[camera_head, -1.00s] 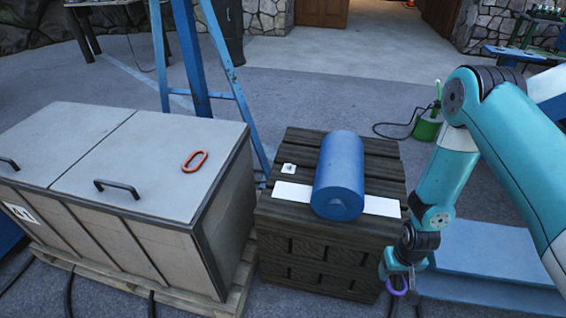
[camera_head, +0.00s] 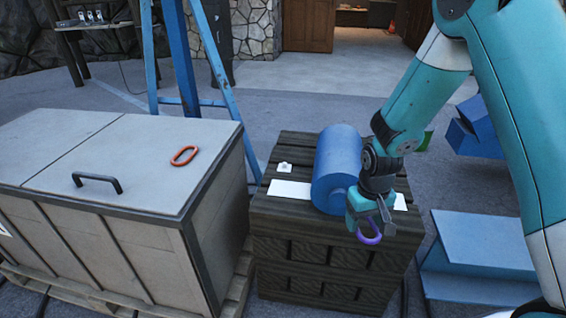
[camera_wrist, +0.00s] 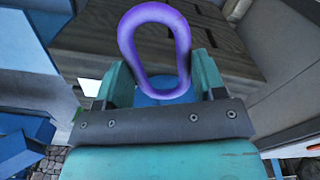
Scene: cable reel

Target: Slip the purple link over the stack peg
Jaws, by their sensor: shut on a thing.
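The purple link (camera_head: 371,240) is an oval ring held in my gripper (camera_head: 365,215). In the wrist view the link (camera_wrist: 127,45) stands out beyond the two teal fingers, its narrower end between them. The gripper is shut on it, in front of the dark wooden crate's (camera_head: 335,255) top near edge, right of the blue cylinder (camera_head: 338,160). A small white square with a small raised bit (camera_head: 284,168) sits on the crate, left of the cylinder; I cannot tell whether this is the stack peg. The link is apart from it.
The blue cylinder lies on its side across a white strip (camera_head: 290,190) on the crate. A grey chest (camera_head: 120,190) with a red link (camera_head: 185,155) on its lid stands left. A blue ladder-like stand (camera_head: 190,65) is behind. A blue beam (camera_head: 475,245) lies right.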

